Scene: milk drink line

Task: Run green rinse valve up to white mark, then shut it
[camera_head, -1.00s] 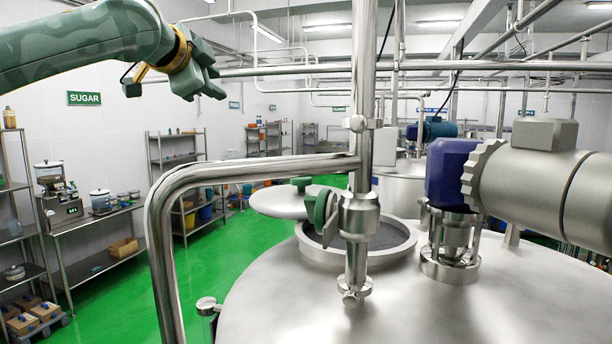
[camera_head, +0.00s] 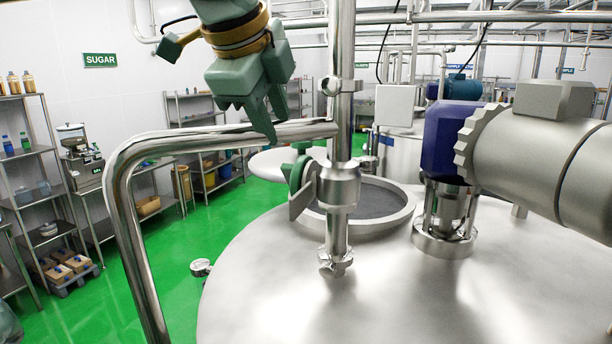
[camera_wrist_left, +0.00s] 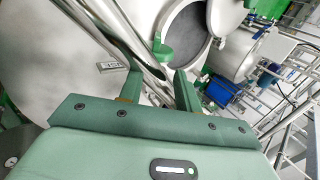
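The green valve handle (camera_head: 298,173) sits on the side of the vertical steel pipe, above the tank's open hatch. It also shows in the left wrist view (camera_wrist_left: 162,50), beyond the fingers. My left gripper (camera_head: 274,126) hangs fingers down, above and left of the handle and apart from it. In the left wrist view its two fingers (camera_wrist_left: 158,72) are spread with nothing between them, and the handle appears beyond the gap. I cannot make out a white mark in either view. My right gripper is not in view.
A bent steel pipe (camera_head: 125,170) runs left of the valve pipe, close below the left gripper. The tank lid (camera_head: 285,270) spreads below. A blue and silver motor (camera_head: 450,140) stands on the right. Metal shelves (camera_head: 40,180) line the left wall.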

